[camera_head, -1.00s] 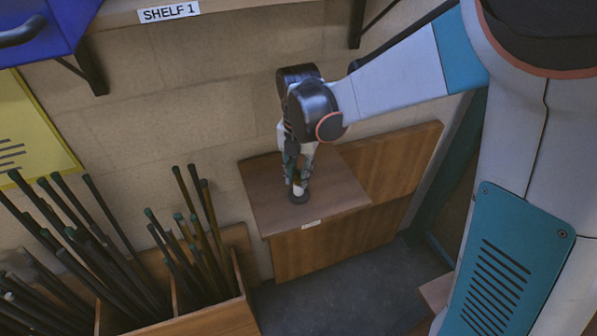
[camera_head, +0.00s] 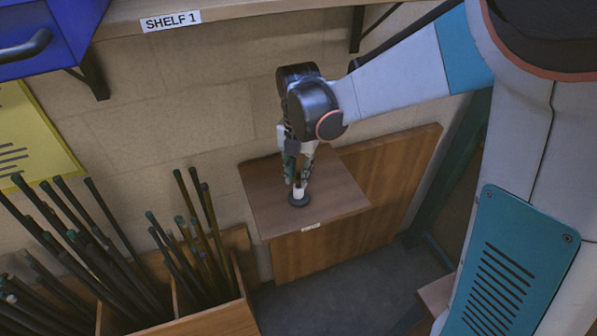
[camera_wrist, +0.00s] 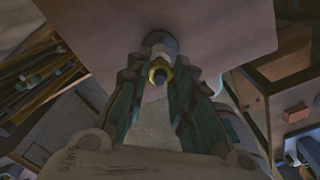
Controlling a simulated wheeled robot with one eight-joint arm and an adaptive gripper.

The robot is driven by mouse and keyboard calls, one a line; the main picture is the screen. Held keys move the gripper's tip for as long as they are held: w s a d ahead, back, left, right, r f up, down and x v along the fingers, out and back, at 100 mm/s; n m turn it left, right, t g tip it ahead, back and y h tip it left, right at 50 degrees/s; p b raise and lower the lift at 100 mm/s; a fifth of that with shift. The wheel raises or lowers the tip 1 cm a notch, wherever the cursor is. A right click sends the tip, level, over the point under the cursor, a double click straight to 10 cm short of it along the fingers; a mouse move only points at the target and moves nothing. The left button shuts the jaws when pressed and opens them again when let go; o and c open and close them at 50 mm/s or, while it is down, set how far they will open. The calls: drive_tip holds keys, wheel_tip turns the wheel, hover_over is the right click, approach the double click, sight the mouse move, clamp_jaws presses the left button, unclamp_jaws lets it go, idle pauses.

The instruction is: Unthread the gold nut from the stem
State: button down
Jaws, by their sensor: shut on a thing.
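The lamp stem stands upright on the small wooden table (camera_head: 265,205). Its dark round base (camera_head: 299,202) and a short white part of the stem (camera_head: 299,192) show below my gripper (camera_head: 298,178) in the head view. In the wrist view, the gold nut (camera_wrist: 160,69) is a gold ring around the stem, with the dark stem end (camera_wrist: 160,75) in its middle. My gripper (camera_wrist: 160,71) has one finger on each side of the nut and is shut on it. In the head view the fingers hide the nut.
A bin with upright dark rods (camera_head: 205,290) stands left of the table. A shelf (camera_head: 240,10) with a blue drawer unit (camera_head: 40,35) is above. A wooden panel (camera_head: 395,185) stands behind the table to the right. The tabletop around the base is clear.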

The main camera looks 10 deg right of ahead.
drive_tip(key=shift+r, duration=0.2)
idle(0.3)
drive_tip(key=shift+r+p, duration=1.6)
drive_tip(key=shift+r, duration=0.6)
drive_tip(key=shift+r, duration=0.1)
drive_tip(key=shift+r+p, duration=1.35)
drive_tip(key=shift+r, duration=0.55)
